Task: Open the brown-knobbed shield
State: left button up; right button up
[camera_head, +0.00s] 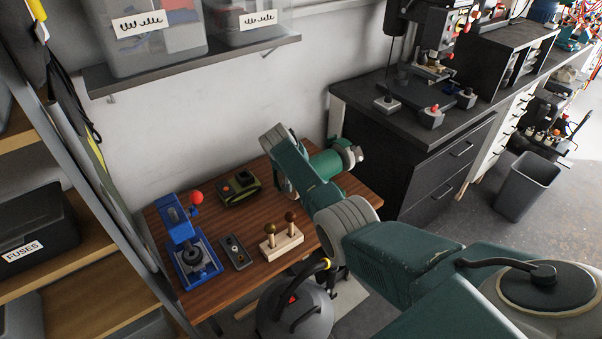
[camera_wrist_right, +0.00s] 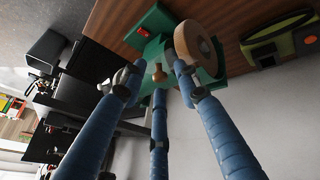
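The green bench grinder (camera_head: 328,163) stands at the right end of the wooden workbench, partly hidden behind my right arm. In the right wrist view its green body (camera_wrist_right: 150,28) and a pale round wheel (camera_wrist_right: 195,48) show. A small brown knob (camera_wrist_right: 158,73) shows beside the wheel, between the fingertips of my right gripper (camera_wrist_right: 154,82). The gripper's three blue fingers are spread apart; I see no clear contact with the knob. The shield's own outline is hard to make out. In the head view my right gripper is hidden by its arm. My left gripper is not in view.
The workbench (camera_head: 225,225) also holds a blue press with a red knob (camera_head: 196,197), a black-green device (camera_head: 239,188), a grey switch box (camera_head: 235,252) and a pale block with two brown-knobbed levers (camera_head: 282,242). A wall shelf (camera_head: 190,66) hangs above.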

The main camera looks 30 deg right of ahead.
jog(key=shift+r, duration=0.1)
jog(key=shift+a+r, duration=0.2)
jog(key=shift+r, duration=0.15)
jog(key=v, duration=1.1)
jog(key=shift+s, duration=0.1)
